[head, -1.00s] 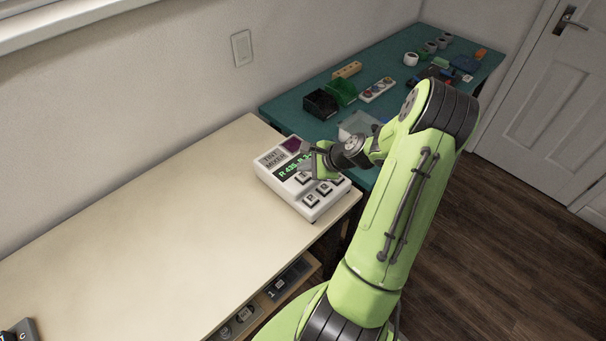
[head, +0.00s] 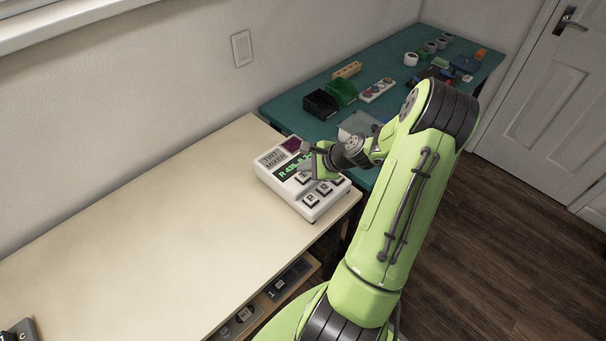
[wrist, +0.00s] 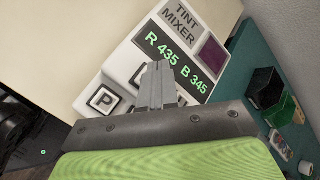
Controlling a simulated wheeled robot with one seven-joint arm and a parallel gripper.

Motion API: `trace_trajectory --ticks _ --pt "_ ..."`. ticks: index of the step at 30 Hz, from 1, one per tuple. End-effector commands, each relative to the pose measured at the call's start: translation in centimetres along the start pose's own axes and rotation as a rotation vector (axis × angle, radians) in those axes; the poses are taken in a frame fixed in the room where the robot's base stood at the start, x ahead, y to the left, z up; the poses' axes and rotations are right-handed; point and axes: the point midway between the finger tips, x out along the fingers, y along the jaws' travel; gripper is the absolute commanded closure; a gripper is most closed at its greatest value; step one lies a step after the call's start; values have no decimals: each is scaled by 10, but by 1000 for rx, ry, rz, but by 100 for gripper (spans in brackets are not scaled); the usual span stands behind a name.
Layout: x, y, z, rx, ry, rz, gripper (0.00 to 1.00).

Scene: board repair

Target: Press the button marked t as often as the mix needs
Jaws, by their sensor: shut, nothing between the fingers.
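The white tint mixer (head: 262,172) stands at the right end of the cream table. In the wrist view its panel (wrist: 143,62) has a green display (wrist: 176,61) reading R 435 B 345 and a dark purple swatch (wrist: 212,52). A button marked P (wrist: 102,99) is clear. My gripper (wrist: 157,70) is shut and empty, over the mixer's buttons, covering at least one of them. In the head view my gripper (head: 308,160) hides the upper keys, and I cannot make out a t. Whether the fingertips touch a button I cannot tell.
The cream table (head: 140,225) is mostly bare left of the mixer. A teal bench (head: 290,107) behind holds a black bin (head: 320,103), a green bin (head: 343,91) and several small items. A shelf (head: 262,305) under the table holds small items.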

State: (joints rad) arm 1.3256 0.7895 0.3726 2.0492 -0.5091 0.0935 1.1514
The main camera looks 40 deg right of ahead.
Motion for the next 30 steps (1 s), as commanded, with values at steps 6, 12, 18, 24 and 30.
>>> trace_trajectory --ticks 6,12,18,24,30 --pt "0 0 0 0 0 0 100" --pt "3 3 -2 0 0 1 100" --pt "6 4 -4 0 1 0 100" --pt "6 4 -4 0 0 0 100" --pt "7 6 -5 0 0 0 100"
